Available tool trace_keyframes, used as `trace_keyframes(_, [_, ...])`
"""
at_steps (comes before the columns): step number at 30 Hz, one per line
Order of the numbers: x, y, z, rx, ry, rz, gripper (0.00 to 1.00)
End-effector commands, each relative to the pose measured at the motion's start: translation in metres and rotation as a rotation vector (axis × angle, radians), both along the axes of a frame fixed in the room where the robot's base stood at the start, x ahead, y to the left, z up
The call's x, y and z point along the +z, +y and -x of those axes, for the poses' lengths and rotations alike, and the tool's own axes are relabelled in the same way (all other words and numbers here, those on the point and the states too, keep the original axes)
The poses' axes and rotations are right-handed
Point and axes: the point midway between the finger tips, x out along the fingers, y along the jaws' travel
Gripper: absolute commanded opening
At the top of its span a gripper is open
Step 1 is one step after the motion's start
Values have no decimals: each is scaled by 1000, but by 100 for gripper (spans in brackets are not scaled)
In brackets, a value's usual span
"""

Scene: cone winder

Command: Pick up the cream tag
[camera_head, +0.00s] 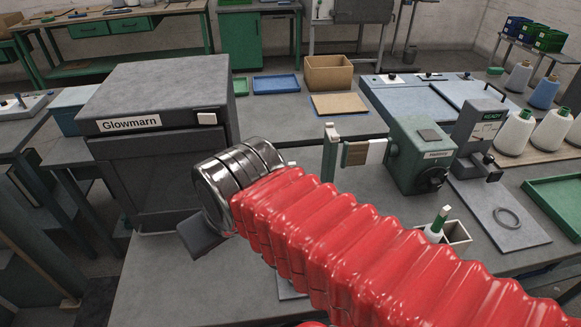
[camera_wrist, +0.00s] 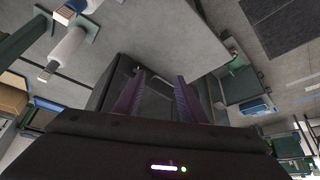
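I cannot pick out a cream tag with certainty in either view. A small pale cream piece (camera_head: 206,118) sits on the upper front of the dark grey Glowmarn cabinet (camera_head: 165,160), but I cannot tell if it is a tag. In the wrist view my gripper (camera_wrist: 160,77) has its two dark purple fingers spread apart, with nothing held between them. A dark box-like shape lies beyond the fingers. In the head view my red-sleeved arm and metal wrist cover part of the bench right of the cabinet; the fingers are not shown there.
A green winder (camera_head: 415,158) with a white roll (camera_head: 376,151) stands on the grey bench. A small box (camera_head: 456,232) holding a green-and-white cone, a grey plate with a ring (camera_head: 507,217) and white cones (camera_head: 514,133) are at right. A cardboard box (camera_head: 328,73) and blue tray (camera_head: 276,84) are behind.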

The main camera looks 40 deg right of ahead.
Motion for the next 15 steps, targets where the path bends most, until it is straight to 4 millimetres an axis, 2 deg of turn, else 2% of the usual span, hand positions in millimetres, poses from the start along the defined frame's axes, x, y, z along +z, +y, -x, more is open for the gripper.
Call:
trace_keyframes(2, [5,-10,-6,-32,7,0,38])
trace_keyframes(8, [29,-56,-27,-158,27,-3,38])
trace_keyframes(15, [60,-127,-48,-339,57,-11,38])
